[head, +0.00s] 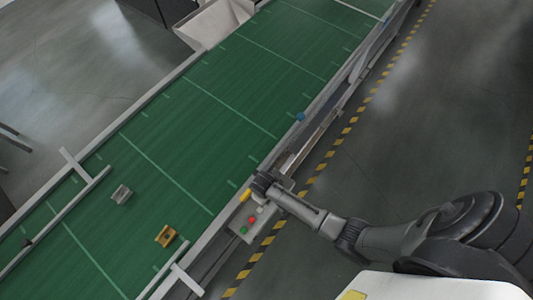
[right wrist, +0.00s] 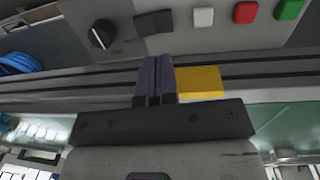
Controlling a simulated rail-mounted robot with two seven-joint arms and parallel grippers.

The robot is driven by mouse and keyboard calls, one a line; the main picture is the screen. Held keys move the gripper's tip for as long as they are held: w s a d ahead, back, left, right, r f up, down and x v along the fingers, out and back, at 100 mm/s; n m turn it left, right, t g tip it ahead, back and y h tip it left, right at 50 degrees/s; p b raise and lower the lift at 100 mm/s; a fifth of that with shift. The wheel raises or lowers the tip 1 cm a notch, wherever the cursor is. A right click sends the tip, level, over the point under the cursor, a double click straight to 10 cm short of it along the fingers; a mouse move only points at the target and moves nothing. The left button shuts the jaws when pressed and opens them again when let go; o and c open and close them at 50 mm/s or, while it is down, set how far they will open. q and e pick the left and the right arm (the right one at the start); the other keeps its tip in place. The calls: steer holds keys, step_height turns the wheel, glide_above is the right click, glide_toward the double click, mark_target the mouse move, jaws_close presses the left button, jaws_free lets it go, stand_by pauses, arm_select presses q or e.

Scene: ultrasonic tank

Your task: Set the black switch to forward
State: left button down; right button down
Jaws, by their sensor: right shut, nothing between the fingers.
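In the right wrist view a round black rotary switch (right wrist: 103,34) sits on a grey control panel (right wrist: 225,40), with a small pale mark on its face. I cannot tell which position it is set to. In the head view the control panel (head: 237,223) is at the conveyor's near side, and the switch there is hidden or too small to make out. My right gripper (head: 257,188) is over the panel's upper end. In the right wrist view its fingers (right wrist: 155,62) are shut and empty, below and right of the switch, apart from it. My left gripper is not in view.
A black rectangle (right wrist: 154,23), then white (right wrist: 203,17), red (right wrist: 245,12) and green (right wrist: 289,9) buttons sit right of the switch. A yellow block (right wrist: 199,82) is beside the fingers. The green conveyor (head: 190,130) carries a grey part (head: 121,194) and an orange part (head: 166,236).

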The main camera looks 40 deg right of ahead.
step_height(320, 180, up, 7)
steer(key=shift+a, duration=0.45)
steer(key=shift+s+f, duration=0.1)
